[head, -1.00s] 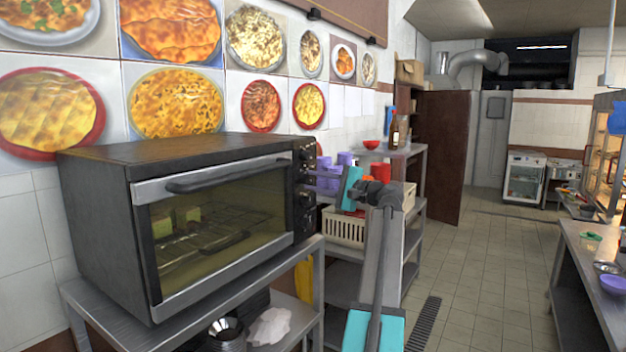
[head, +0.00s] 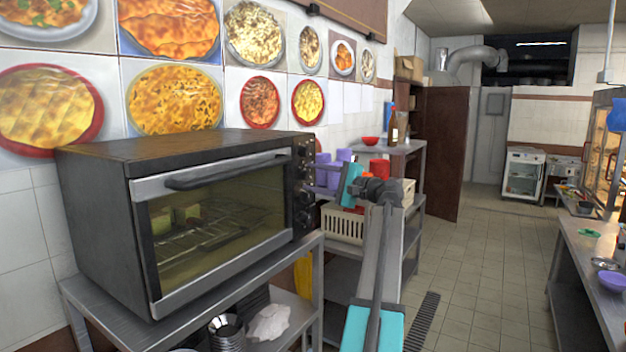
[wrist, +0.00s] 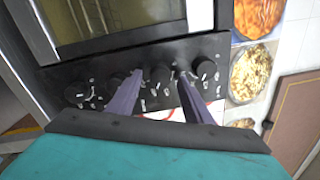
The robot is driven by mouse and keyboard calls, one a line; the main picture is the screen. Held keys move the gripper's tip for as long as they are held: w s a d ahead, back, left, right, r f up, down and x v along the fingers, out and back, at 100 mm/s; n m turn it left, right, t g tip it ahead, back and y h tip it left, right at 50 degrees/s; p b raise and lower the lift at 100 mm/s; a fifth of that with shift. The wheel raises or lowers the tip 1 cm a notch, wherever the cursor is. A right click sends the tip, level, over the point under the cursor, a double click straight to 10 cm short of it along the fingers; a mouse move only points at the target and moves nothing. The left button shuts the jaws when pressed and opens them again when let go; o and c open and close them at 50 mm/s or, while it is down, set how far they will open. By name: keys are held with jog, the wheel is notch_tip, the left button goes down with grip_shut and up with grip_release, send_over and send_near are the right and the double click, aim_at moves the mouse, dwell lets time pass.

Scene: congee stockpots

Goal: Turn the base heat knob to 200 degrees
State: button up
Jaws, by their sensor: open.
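The dark toaster oven (head: 185,215) stands on a metal shelf, with a vertical column of black knobs on its control panel (head: 303,190). My gripper (head: 315,178) is at that panel, coming from the right, its two purple fingers apart. In the wrist view my gripper (wrist: 160,74) is open, with one finger on each side of a black knob (wrist: 160,75), the second from the top of the oven. I cannot tell whether the fingers touch it. Other knobs show at the top end (wrist: 205,69) and bottom end (wrist: 77,92). Their labels are too small to read.
A cream basket (head: 345,224) and purple cups stand on a rack right of the oven, behind my gripper. Metal bowls (head: 226,330) sit on the shelf below. The tiled floor (head: 480,270) to the right is clear. A counter (head: 590,270) stands at far right.

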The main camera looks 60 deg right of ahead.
jog(key=s+b, duration=0.3)
jog(key=s, duration=1)
jog(key=shift+s+a+f, duration=0.25)
jog(key=shift+s+f, duration=0.05)
